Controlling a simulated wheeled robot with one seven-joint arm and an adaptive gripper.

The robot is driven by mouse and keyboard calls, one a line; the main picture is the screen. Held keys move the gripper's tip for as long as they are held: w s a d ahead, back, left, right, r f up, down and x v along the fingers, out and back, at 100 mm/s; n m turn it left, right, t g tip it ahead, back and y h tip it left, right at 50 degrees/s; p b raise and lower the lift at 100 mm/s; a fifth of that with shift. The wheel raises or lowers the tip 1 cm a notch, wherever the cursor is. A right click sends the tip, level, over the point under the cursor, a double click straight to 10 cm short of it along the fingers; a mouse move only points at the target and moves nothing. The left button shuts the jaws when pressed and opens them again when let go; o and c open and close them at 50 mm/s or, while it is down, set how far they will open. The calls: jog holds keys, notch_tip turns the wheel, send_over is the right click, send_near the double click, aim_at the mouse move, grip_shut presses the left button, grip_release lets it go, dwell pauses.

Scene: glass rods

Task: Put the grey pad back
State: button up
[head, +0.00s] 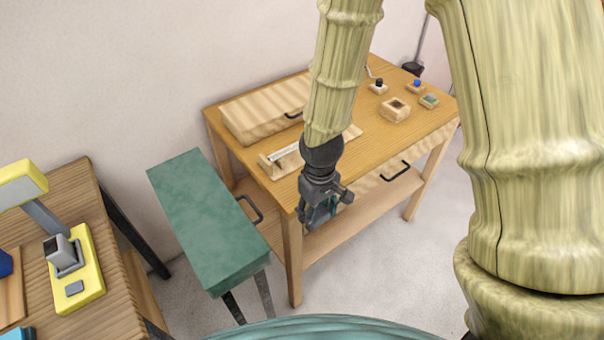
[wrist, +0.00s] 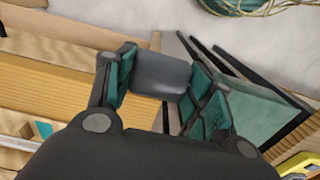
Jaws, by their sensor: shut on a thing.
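The grey pad (wrist: 162,74) is a smooth, rounded grey block between the green-lined fingers of my gripper (wrist: 165,85) in the wrist view. My gripper is shut on it. In the head view my gripper (head: 322,212) hangs in front of the near edge of the wooden table (head: 235,135), to the right of the green bench. I cannot make out the pad clearly in the head view. In the wrist view the wooden table (wrist: 60,75) lies to the left and the green bench (wrist: 255,110) to the right.
The table holds a striped wooden box (head: 255,112), a tray with a pale rod (head: 283,154), a wooden block with a hole (head: 395,110) and several small blocks. The green bench (head: 210,220) stands left. A yellow device (head: 85,285) sits on the left desk.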

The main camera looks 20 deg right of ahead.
jog(key=w+p, duration=0.1)
jog(key=w, duration=0.4)
jog(key=w+d+f+p, duration=0.1)
jog(key=w+p, duration=0.1)
jog(key=w, duration=0.3)
jog(key=w+p, duration=0.2)
jog(key=w, duration=0.3)
jog(key=shift+w+d+f, duration=0.15)
jog(key=shift+w+d, duration=0.05)
jog(key=shift+d, duration=0.2)
jog(key=shift+f+p, duration=1.2)
jog(key=shift+f, duration=0.55)
jog(key=shift+f, duration=0.15)
jog(key=o, duration=0.9)
notch_tip(320, 180, up, 12)
jog(key=b, duration=0.4)
